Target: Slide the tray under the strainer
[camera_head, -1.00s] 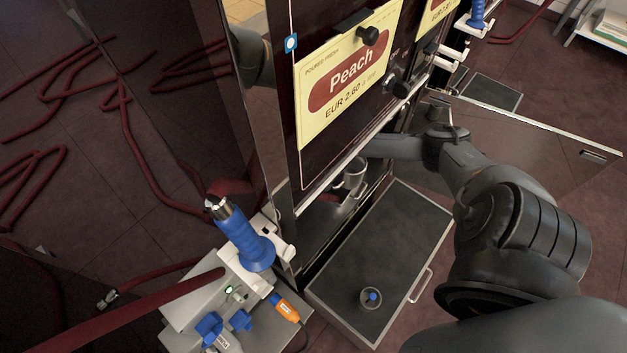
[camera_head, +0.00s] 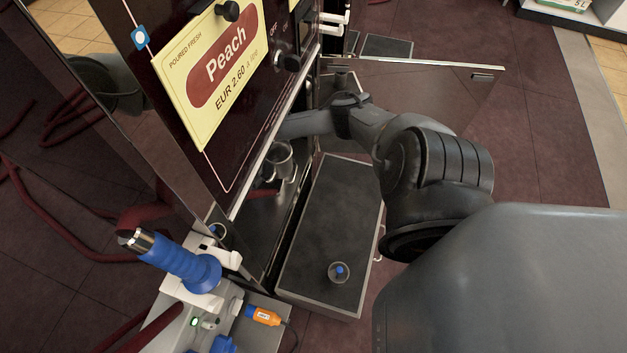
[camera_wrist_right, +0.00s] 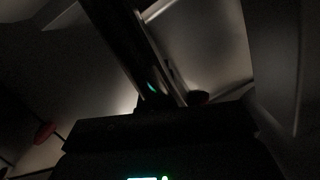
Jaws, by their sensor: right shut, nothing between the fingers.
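A dark, flat-topped rectangular tray (camera_head: 325,225) with a pale rim sticks out at the front of the open lower cabinet, with a handle on its outer side. A small round piece with a blue centre (camera_head: 339,272) sits on it. A metal cup-like vessel (camera_head: 279,158) stands inside the cabinet, left of the tray; I cannot tell whether it is the strainer. My right arm reaches over the tray's far end into the cabinet, and its gripper is hidden in the head view. In the dark right wrist view, my right gripper (camera_wrist_right: 152,90) is shut and empty. My left gripper is out of view.
An open cabinet door (camera_head: 430,90) extends right behind my right arm. The Peach sign panel (camera_head: 222,65) is above the opening. A blue-handled tool (camera_head: 180,262) rests on a white box at the front left.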

